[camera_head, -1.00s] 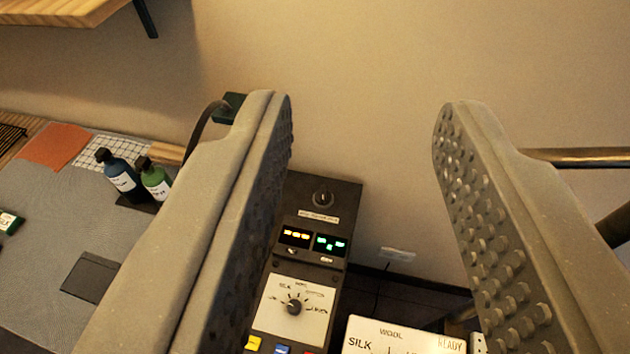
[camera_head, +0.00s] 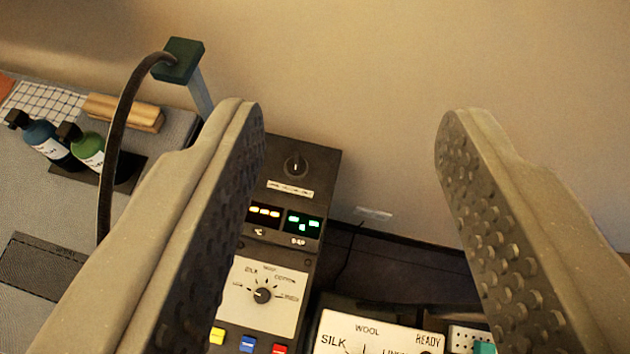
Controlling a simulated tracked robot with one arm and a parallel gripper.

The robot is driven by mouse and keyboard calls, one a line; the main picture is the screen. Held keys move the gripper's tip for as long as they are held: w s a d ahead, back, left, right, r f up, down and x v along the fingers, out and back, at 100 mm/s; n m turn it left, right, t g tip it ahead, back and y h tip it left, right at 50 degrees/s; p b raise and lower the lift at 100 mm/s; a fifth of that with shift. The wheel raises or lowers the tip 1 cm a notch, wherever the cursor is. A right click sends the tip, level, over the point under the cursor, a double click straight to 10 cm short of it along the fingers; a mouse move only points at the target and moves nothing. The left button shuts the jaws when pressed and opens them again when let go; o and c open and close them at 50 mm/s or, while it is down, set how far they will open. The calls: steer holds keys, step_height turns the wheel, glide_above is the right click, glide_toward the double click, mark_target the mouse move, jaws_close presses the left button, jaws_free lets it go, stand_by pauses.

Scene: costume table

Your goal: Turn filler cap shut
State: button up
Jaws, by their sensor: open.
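A round black cap-like knob with a light mark (camera_head: 296,165) sits at the top of a dark upright control unit (camera_head: 325,165); it appears to be the filler cap. A small pale label (camera_head: 290,188) lies just below it, too small to read. My gripper (camera_head: 352,115) is open and empty. Its two grey studded fingers stand wide apart, and the cap shows between them, closer to the left finger. Neither finger visibly touches it. The left finger hides part of the unit's left side.
Below the cap are lit displays (camera_head: 302,222), a fabric dial (camera_head: 263,295) and coloured buttons (camera_head: 247,344). A white gauge panel (camera_head: 370,335) stands lower right. At left are a green-headed stand with a hose (camera_head: 180,60), two bottles (camera_head: 85,150) and a wooden block (camera_head: 124,112).

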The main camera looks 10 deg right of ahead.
steer(key=w+d+f+g, duration=0.1)
steer(key=w+f+g, duration=0.1)
steer(key=w+f, duration=0.65)
steer(key=n+g+y, duration=0.2)
steer(key=n+g, duration=0.2)
steer(key=g, duration=0.3)
glide_above(297, 162)
steer(key=s+d, duration=0.2)
steer(key=s, duration=0.3)
step_height(297, 162, down, 34)
steer(key=x, duration=0.6)
steer(key=p+x, duration=0.1)
steer(key=x, duration=0.6)
steer(key=shift+w+a, duration=0.25)
steer(key=shift+c, duration=0.4)
